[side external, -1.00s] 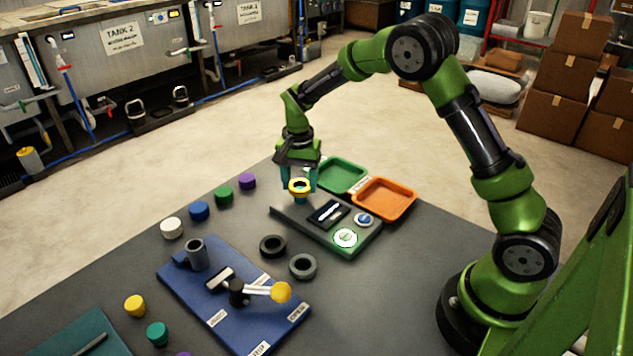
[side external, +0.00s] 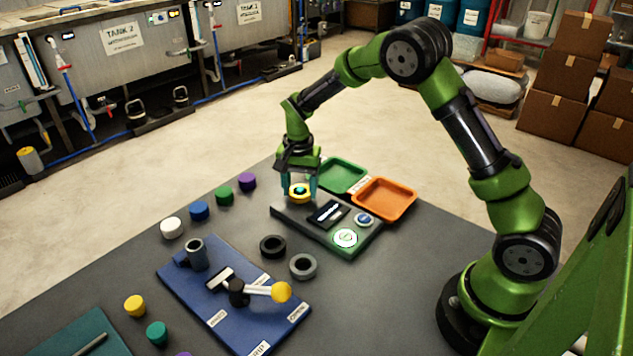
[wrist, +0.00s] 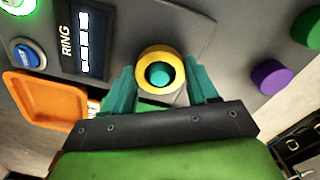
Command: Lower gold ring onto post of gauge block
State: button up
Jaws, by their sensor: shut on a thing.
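The gold ring (wrist: 142,68) is between the two fingers of my gripper (wrist: 159,84) in the wrist view. My gripper (side external: 300,189) is shut on the ring (side external: 300,199) at the back left end of the gauge block (side external: 290,212). The teal post (wrist: 160,75) shows inside the ring's hole, so the ring is around the post. The ring sits low, close to the block's top. Whether its underside touches the block is hidden.
The block carries a display (side external: 327,214), a blue button (side external: 364,219) and a lit green button (side external: 345,238). Green (side external: 342,175) and orange (side external: 384,198) trays stand behind. Two dark rings (side external: 272,246) and a blue lever board (side external: 205,292) lie nearer the camera.

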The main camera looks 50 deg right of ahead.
jog(key=shift+f, duration=0.25)
dwell(0.5)
jog(key=o, duration=1.3)
jog(key=shift+o, duration=0.3)
jog(key=shift+o, duration=0.8)
jog(key=shift+r, duration=0.1)
jog(key=shift+r, duration=3.9)
